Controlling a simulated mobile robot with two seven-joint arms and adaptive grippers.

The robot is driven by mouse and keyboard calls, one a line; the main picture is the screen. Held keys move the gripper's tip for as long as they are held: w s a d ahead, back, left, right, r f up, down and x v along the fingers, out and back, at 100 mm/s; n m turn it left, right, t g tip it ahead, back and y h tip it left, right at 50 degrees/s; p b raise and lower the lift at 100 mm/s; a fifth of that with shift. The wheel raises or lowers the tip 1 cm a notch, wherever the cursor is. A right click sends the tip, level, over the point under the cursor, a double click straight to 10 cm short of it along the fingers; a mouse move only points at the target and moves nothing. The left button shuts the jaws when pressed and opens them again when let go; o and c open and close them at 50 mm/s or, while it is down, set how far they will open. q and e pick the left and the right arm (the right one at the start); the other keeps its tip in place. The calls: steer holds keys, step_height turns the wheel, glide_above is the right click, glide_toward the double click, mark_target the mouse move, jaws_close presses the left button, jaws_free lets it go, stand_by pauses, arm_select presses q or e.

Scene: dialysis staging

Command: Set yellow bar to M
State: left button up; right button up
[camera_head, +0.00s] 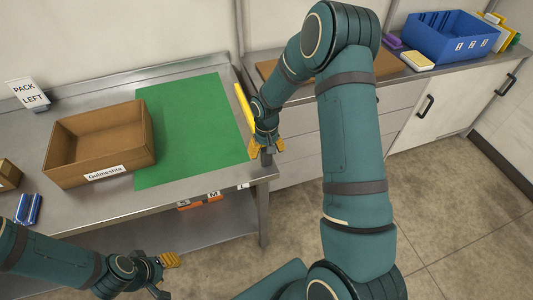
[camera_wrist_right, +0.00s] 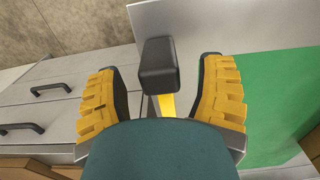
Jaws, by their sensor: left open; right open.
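The yellow bar (camera_head: 242,108) runs front to back along the right edge of the green mat (camera_head: 190,120). Labels S, M (camera_head: 214,195) and L (camera_head: 244,186) sit along the table's front edge, and the bar is at the right, nearer L than M. My right gripper (camera_head: 266,150) is over the bar's front end, open. In the right wrist view a dark block (camera_wrist_right: 158,65) stands between my open right fingers (camera_wrist_right: 158,95), with part of the yellow bar (camera_wrist_right: 167,105) below it. My left gripper (camera_head: 165,275) is open and empty, low in front of the table.
An open cardboard box (camera_head: 100,145) stands left of the mat. A blue-and-white item (camera_head: 28,209) and a PACK LEFT sign (camera_head: 28,93) are on the left. A blue bin (camera_head: 450,38) stands on the right counter. The green mat is bare.

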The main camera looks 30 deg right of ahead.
steer(key=shift+f, duration=0.8)
jaws_close()
steer(key=shift+a, duration=0.1)
steer(key=w+a+b, duration=0.1)
steer(key=a, duration=0.5)
steer(key=w+a+b, duration=0.1)
steer(key=w+a, duration=0.1)
steer(key=a, duration=0.5)
steer(key=w+a+b, duration=0.1)
steer(key=a, duration=0.5)
steer(key=shift+w+a+f, duration=0.1)
steer(key=shift+w+a, duration=0.05)
steer(key=shift+w, duration=0.05)
jaws_free()
steer(key=shift+w, duration=0.1)
